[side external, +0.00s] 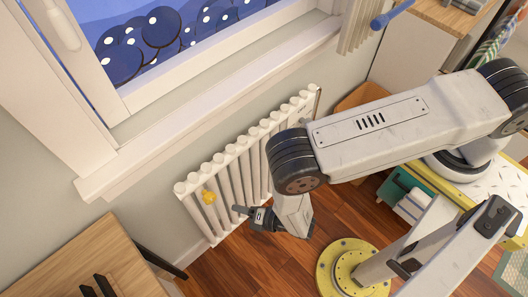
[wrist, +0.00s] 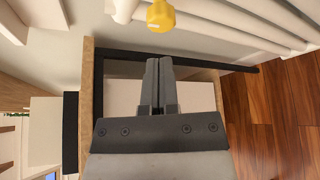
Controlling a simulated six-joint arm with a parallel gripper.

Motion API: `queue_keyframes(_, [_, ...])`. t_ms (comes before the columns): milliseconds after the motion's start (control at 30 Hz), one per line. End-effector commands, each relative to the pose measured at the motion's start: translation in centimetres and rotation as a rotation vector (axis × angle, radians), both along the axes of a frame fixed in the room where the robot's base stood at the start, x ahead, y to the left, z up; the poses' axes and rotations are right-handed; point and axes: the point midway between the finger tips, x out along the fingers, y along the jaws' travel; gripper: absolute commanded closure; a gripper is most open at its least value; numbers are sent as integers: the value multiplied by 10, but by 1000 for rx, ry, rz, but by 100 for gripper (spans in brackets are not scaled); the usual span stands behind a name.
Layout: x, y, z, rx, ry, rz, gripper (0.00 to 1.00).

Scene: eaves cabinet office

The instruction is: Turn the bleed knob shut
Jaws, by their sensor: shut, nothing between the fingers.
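The yellow bleed knob (side external: 209,197) sits at the near left end of the white radiator (side external: 250,150) under the window. In the wrist view the knob (wrist: 160,15) shows at the top centre, just beyond my fingertips, beside the white radiator pipes (wrist: 125,8). My gripper (side external: 237,209) is shut and empty. It points toward the knob from the right, with a small gap in the side view. In the wrist view my gripper's two fingers (wrist: 159,62) lie together and do not touch the knob. The knob's stem is hidden.
A wooden desk (side external: 85,262) with black legs stands at the lower left, near the radiator's end. The window sill (side external: 210,85) juts out above the radiator. Wooden floor (side external: 215,270) lies open below my gripper. A yellow round base (side external: 335,262) stands on the floor.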

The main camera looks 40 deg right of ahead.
Motion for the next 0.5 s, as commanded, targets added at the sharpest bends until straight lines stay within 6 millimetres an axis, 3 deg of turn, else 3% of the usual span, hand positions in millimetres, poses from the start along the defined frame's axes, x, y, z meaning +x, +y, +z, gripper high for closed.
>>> queue_keyframes(267, [9, 0, 0, 0, 0, -1, 100])
queue_keyframes(500, [30, -1, 0, 0, 0, -3, 100])
